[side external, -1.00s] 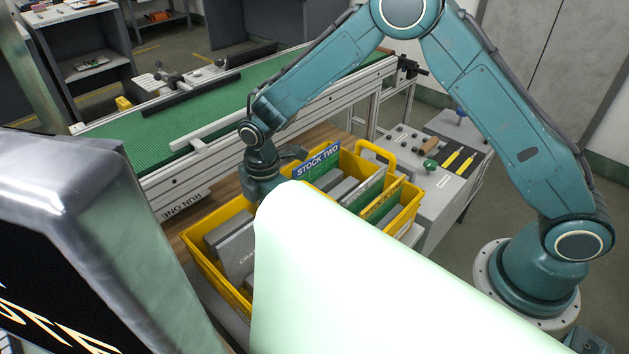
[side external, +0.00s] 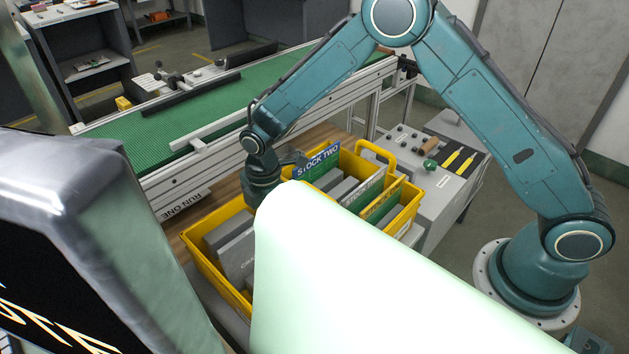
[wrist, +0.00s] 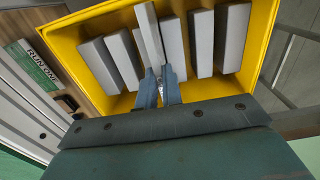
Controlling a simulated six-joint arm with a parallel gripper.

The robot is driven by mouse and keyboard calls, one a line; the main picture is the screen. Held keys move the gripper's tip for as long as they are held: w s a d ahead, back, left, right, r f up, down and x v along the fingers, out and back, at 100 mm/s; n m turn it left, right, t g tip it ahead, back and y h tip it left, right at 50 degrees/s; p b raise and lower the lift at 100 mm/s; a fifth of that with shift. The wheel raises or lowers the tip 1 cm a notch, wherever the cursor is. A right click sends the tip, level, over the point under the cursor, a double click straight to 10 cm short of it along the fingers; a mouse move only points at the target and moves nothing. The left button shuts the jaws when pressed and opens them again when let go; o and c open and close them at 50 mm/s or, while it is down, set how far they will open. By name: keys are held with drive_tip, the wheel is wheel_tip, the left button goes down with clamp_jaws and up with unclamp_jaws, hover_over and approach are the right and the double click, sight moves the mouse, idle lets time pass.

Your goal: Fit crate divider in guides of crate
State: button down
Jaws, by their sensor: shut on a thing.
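In the wrist view my gripper (wrist: 159,80) is shut on a thin light-grey panel (wrist: 148,30), seen nearly edge-on; I take it to be the crate divider. It stands between grey blocks inside the yellow crate (wrist: 67,45). Its lower edge and the crate's guides are hidden, so I cannot tell whether it is in them. In the side view the crate (side external: 203,278) shows below my wrist, and my gripper's fingertips are hidden.
Several grey blocks (wrist: 232,40) fill the crate on both sides of the panel. A blue-green STOCK TWO card (side external: 318,163) stands beside my wrist. A large pale curved object (side external: 340,270) blocks the near side. A green conveyor (side external: 225,92) runs behind.

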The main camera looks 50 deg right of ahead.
drive_tip(key=shift+f, duration=1.2)
drive_tip(key=c, duration=1.5)
unclamp_jaws()
drive_tip(key=shift+r, duration=6.85)
drive_tip(key=shift+r, duration=0.1)
